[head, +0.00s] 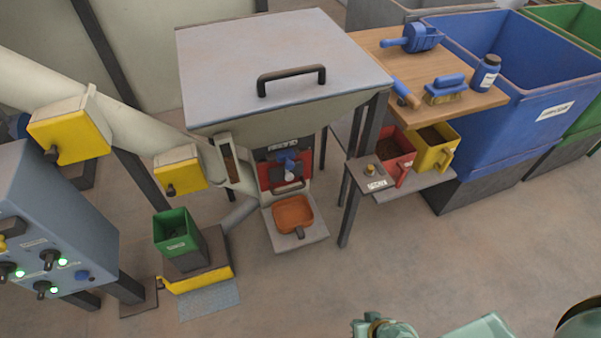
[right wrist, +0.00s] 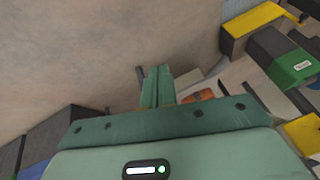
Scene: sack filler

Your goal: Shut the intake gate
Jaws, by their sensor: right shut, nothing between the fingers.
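I cannot tell for certain which part is the intake gate. A thick pale pipe (head: 140,130) slopes down to the hopper (head: 300,110) and carries two yellow housings, a larger one (head: 75,135) and a smaller one (head: 182,165), each with a dark knob. My right gripper (right wrist: 157,87) is shut and empty in the right wrist view, over the floor and apart from the machine. My left gripper is not in view.
A blue-grey control panel (head: 55,220) with green-lit knobs stands at left. A green bin (head: 177,233) stands on a yellow-edged base. At right are a wooden shelf (head: 440,65) with tools, a blue crate (head: 520,110) and small scoops.

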